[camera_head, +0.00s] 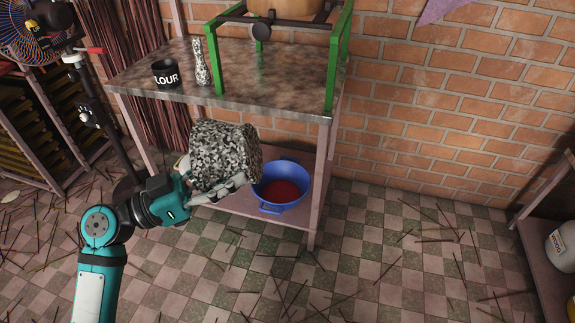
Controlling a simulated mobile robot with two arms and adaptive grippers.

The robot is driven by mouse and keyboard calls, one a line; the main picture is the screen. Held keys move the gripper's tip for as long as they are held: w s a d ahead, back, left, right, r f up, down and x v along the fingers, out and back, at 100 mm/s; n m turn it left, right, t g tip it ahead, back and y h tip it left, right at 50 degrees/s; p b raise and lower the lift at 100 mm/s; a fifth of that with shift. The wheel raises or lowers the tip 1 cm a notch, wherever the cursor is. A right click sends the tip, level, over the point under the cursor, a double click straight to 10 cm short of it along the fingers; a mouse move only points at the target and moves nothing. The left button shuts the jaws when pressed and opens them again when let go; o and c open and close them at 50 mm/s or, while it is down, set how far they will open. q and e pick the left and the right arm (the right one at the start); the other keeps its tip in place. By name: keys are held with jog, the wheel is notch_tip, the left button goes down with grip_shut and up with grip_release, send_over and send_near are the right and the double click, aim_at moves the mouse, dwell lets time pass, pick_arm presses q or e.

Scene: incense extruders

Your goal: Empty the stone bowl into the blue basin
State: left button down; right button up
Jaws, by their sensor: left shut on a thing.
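The stone bowl (222,150) is speckled black, white and grey. My left gripper (207,184) is shut on it and holds it in the air in front of the table. The bowl is tipped on its side, with its mouth towards the right; I cannot see inside it. The blue basin (297,189) stands on the low shelf under the table, right of the bowl in the picture. Reddish-brown stuff shows in the basin. The bowl partly overlaps the basin's left side in the picture. My right gripper is not in view.
The table (135,75) carries a black cup (167,73), a speckled pestle (201,63) and a green frame (333,65). A table leg (318,190) stands right of the basin. Thin sticks litter the checkered floor (390,260). A fan (30,30) is at the left.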

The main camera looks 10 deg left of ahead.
pick_arm(q)
jog(key=shift+r, duration=0.45)
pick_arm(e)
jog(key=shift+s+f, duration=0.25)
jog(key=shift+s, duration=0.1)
